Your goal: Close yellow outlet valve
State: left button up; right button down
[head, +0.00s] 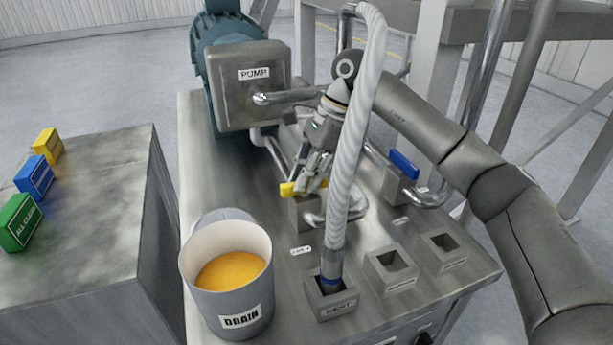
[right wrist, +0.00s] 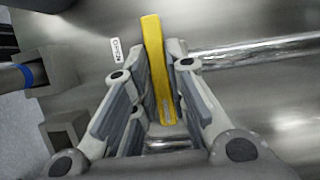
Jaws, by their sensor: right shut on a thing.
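The yellow outlet valve handle (head: 289,189) sits on a metal block (head: 304,215) in the middle of the steel bench. My right gripper (head: 311,180) reaches down to it from above and is shut on it. In the right wrist view the long yellow handle (right wrist: 154,60) lies between the two fingers (right wrist: 155,88), its far end sticking out past them. A small label reading OPEN (right wrist: 116,49) is beside that end. The thick hose partly covers my right wrist in the head view. My left gripper is not in view.
A ribbed grey hose (head: 349,165) rises from a front socket, close to my right arm. A DRAIN bucket (head: 226,305) with orange liquid stands front left. A blue valve handle (head: 404,164) is to the right. The PUMP housing (head: 250,88) stands behind.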

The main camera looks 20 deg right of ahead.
jog(key=c, duration=1.4)
grip_release()
jog(key=shift+c, duration=0.2)
jog(key=v, duration=1.2)
